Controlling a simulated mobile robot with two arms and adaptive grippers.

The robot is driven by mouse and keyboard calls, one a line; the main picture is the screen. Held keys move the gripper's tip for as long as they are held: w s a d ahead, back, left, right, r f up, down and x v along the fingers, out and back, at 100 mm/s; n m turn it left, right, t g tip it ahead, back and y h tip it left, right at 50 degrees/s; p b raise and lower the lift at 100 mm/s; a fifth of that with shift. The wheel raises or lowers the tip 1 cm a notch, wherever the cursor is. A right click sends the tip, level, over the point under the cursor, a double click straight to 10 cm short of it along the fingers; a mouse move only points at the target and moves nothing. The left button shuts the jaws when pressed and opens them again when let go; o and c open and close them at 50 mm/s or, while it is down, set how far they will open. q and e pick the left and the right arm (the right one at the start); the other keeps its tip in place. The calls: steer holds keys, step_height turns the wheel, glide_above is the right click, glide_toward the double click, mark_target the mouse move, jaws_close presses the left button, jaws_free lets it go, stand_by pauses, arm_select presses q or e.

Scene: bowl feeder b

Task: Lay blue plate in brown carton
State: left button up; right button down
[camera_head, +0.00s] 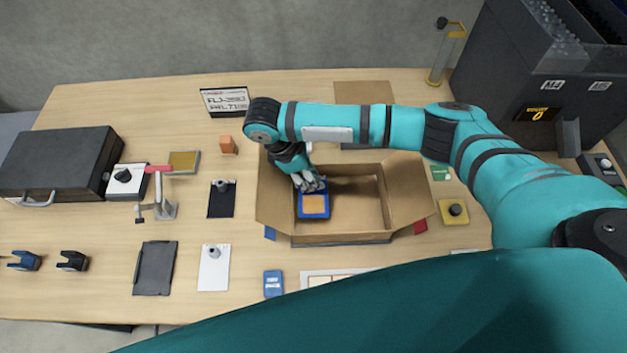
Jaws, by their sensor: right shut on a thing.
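The brown carton (340,239) stands open on the table, with its flaps folded outward. The blue plate (314,214), with an orange-tan middle, is inside the carton at its left end. My right gripper (314,188) reaches down into the carton from above and is shut on the blue plate at its far edge. The fingertips are small here, and I cannot tell whether the plate touches the carton floor. My left gripper is not in view.
A black case (58,163) and a red-handled clamp (162,199) are on the left. A sign (225,101) stands behind the carton. A yellow button box (453,211) is right of it. A dark machine (530,85) stands at the far right.

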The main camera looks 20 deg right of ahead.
step_height(320, 180, down, 2)
steer(key=shift+f, duration=0.55)
steer(key=shift+f, duration=0.25)
steer(key=shift+f, duration=0.35)
steer(key=c, duration=1.1)
jaws_free()
steer(key=shift+b+v, duration=0.7)
steer(key=shift+v, duration=5.9)
